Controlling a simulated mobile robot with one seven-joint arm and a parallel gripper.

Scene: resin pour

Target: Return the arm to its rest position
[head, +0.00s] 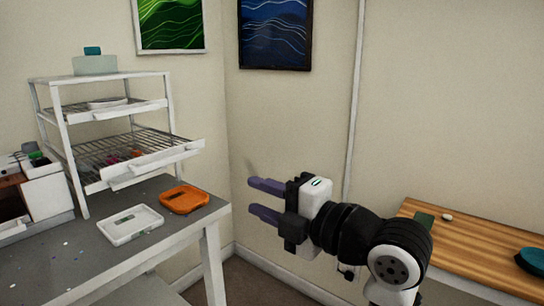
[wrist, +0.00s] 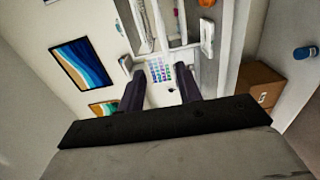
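My gripper (head: 252,196) is held in mid-air in the head view, in front of the bare corner between two walls. Its two purple fingers point left and stand apart with nothing between them. The wrist view also shows my gripper (wrist: 161,84) with both dark fingers spread and a clear gap between them. My arm reaches in from the lower right and touches nothing that I can see.
A grey table (head: 80,262) at left bears a white rack (head: 122,76), an orange tray (head: 184,199) and a white tray (head: 131,224). A wooden worktop (head: 480,252) is at right, behind my arm. A cardboard box (wrist: 259,86) shows in the wrist view.

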